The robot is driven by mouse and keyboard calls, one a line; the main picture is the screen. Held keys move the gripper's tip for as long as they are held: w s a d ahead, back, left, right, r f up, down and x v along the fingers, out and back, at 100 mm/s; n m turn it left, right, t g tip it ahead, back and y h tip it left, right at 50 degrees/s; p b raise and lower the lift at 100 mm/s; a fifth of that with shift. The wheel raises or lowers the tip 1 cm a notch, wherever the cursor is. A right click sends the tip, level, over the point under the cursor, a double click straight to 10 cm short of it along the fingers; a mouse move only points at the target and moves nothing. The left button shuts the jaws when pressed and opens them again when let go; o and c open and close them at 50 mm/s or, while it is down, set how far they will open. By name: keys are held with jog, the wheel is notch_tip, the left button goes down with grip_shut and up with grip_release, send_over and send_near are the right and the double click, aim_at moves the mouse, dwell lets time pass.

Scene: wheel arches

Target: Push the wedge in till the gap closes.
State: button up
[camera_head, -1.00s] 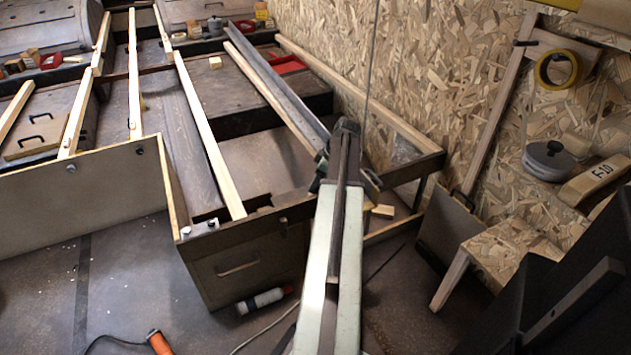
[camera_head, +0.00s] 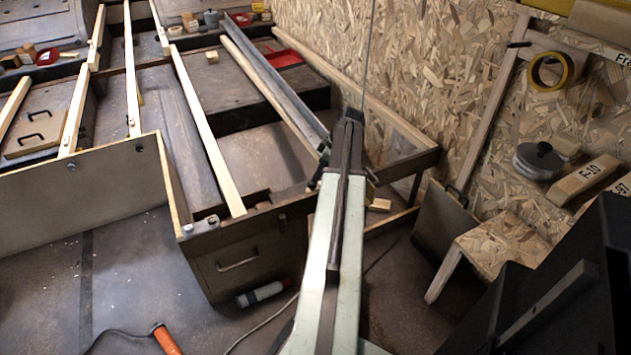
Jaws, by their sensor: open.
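My gripper (camera_head: 350,122) is at the far end of my pale arm, near the centre of the picture. It is open, but my arm hides most of the jaws, and I see nothing held. A small pale wood block (camera_head: 379,205) lies just right of my arm, in the low frame by the chipboard wall. Another small wood block (camera_head: 212,57) lies on a dark panel at the back. I cannot tell which, if either, is the wedge. No gap being closed by a wedge can be made out.
A dark wooden box (camera_head: 245,260) with a handle stands left of my arm. Long pale battens (camera_head: 208,135) lie across the frames behind it. A spray can (camera_head: 260,294) and an orange-handled tool (camera_head: 166,340) lie on the floor. The chipboard wall (camera_head: 440,90) bounds the right.

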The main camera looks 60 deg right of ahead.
jog(key=b+x, duration=0.4)
jog(key=x, duration=0.2)
jog(key=shift+w+f+b, duration=0.1)
jog(key=shift+f+b, duration=0.05)
jog(key=shift+b, duration=0.25)
grip_shut()
dwell(0.9)
